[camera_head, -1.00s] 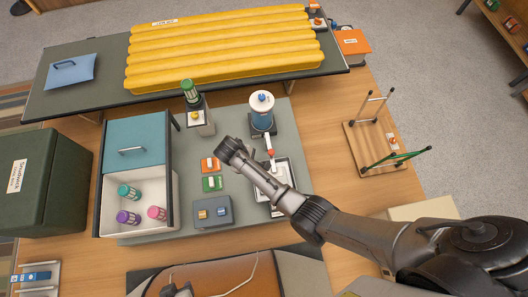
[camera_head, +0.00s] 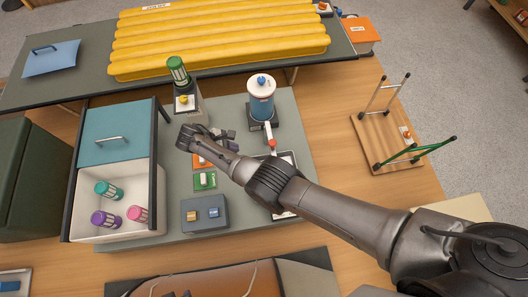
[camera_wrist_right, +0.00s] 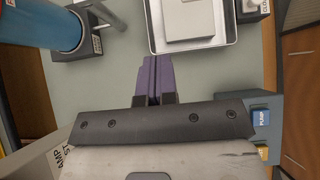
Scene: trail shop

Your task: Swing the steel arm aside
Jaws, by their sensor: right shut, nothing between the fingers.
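A blue canister with a white lid (camera_head: 261,98) stands on a dark base on the grey mat. The slim steel arm (camera_head: 268,131) comes from its base toward a red-tipped end (camera_head: 272,143). In the right wrist view the canister (camera_wrist_right: 40,22) is at upper left, and a grey bar that looks like the steel arm (camera_wrist_right: 101,14) is at the top. My right gripper (camera_head: 232,145) is left of the steel arm, apart from it. Its purple fingers (camera_wrist_right: 155,75) are shut and empty, pointing toward the tray. My left gripper is not in view.
A metal tray (camera_head: 286,213) is partly hidden under my right arm. Orange and green (camera_head: 205,181) switch blocks, a grey button box (camera_head: 206,214) and a stand with a green-topped bottle (camera_head: 177,70) are nearby. An open white drawer (camera_head: 151,190) holds several jars.

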